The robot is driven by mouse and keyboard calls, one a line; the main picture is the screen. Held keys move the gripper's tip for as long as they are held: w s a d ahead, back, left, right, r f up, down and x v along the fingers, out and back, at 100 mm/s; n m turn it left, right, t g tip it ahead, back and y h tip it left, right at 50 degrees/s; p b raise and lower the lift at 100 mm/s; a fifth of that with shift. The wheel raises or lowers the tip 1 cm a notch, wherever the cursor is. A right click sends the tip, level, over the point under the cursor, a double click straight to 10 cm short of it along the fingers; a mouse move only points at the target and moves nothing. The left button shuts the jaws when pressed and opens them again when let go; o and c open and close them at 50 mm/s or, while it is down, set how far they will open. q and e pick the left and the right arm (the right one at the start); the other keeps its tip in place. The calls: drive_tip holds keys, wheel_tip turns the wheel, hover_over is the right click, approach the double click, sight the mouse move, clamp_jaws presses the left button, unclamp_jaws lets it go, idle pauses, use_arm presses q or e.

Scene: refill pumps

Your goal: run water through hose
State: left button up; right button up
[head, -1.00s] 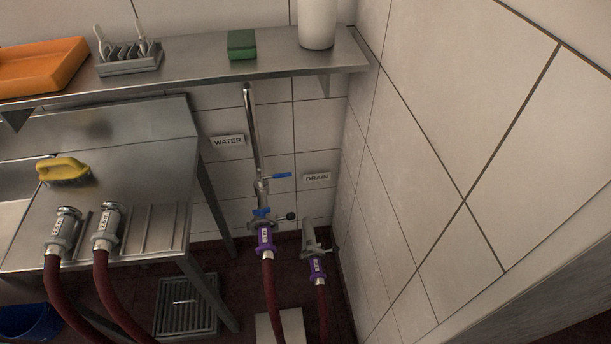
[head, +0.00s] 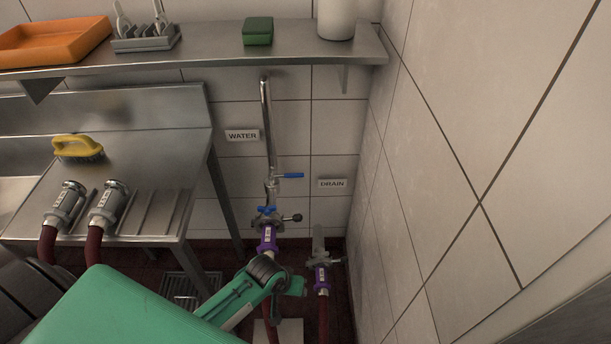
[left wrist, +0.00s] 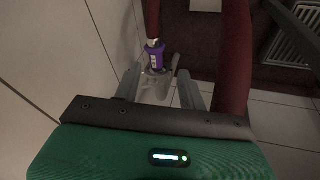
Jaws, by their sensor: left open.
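The WATER pipe (head: 267,130) comes down the back wall to a valve with a blue lever (head: 288,176) pointing right. A second blue handle (head: 267,210) sits lower, above a purple-banded hose end (head: 268,239) joined under the pipe. The drain fitting (head: 319,246), below the DRAIN sign (head: 332,184), meets another purple-banded hose (head: 321,278). My left arm reaches in front of the water hose, hiding its lower part. In the left wrist view my left gripper (left wrist: 159,88) is open, its fingers apart, with the drain coupling (left wrist: 156,88) and purple band showing between and beyond them. My right gripper is not seen.
A steel sink bench (head: 150,150) at left bears a yellow brush (head: 78,147) and two capped hose ends. A shelf (head: 210,62) above holds an orange tray, a rack, a green sponge and a white container. A tiled wall (head: 470,150) closes the right side.

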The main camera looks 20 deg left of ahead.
use_arm(q)
drive_tip(key=w+a+r+n+b, duration=0.1)
drive_tip(key=w+r+n, duration=0.3)
drive_tip(key=w, duration=0.6)
drive_tip(key=n+h+b, duration=0.1)
drive_tip(key=n+b, duration=0.1)
drive_tip(key=n, duration=1.4)
approach(295, 173)
drive_tip(key=x, duration=0.8)
drive_tip(key=shift+d, duration=0.1)
drive_tip(key=shift+f, duration=0.3)
drive_tip(key=shift+w+d+f, duration=0.1)
drive_tip(key=shift+f, duration=0.05)
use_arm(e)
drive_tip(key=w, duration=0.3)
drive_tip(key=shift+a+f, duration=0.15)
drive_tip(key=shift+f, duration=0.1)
use_arm(q)
clamp_jaws()
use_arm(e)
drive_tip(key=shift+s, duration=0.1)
